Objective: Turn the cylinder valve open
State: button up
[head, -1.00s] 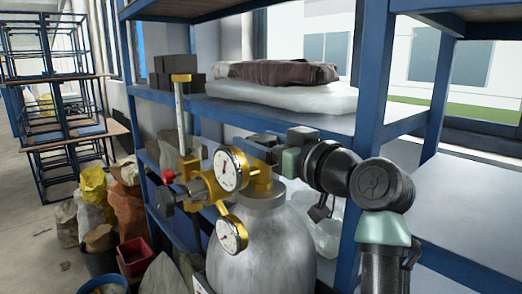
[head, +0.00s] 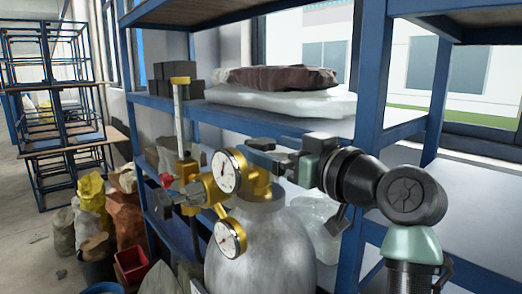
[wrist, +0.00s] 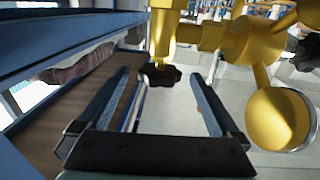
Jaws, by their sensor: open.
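A silver gas cylinder (head: 262,250) stands in front of the shelf, with a brass valve (head: 262,183) on its neck. A brass regulator with an upper gauge (head: 224,172) and a lower gauge (head: 230,238) is fitted to its left. In the wrist view a dark lobed handwheel (wrist: 160,75) sits at the end of the brass valve body (wrist: 163,40). My gripper (wrist: 160,82) is open, its fingertips apart on either side of the handwheel in that view; contact cannot be told. In the head view my gripper (head: 264,150) is by the valve top, and the handwheel cannot be made out.
A blue shelf (head: 345,140) stands close behind the cylinder and arm, bearing a brown bag (head: 280,78) on a white one and dark blocks (head: 178,80). Sacks (head: 92,192) and a red bin (head: 131,262) are on the floor at left.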

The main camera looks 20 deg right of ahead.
jog(key=b+v, duration=0.3)
jog(key=v, duration=0.7)
jog(key=shift+w, duration=0.1)
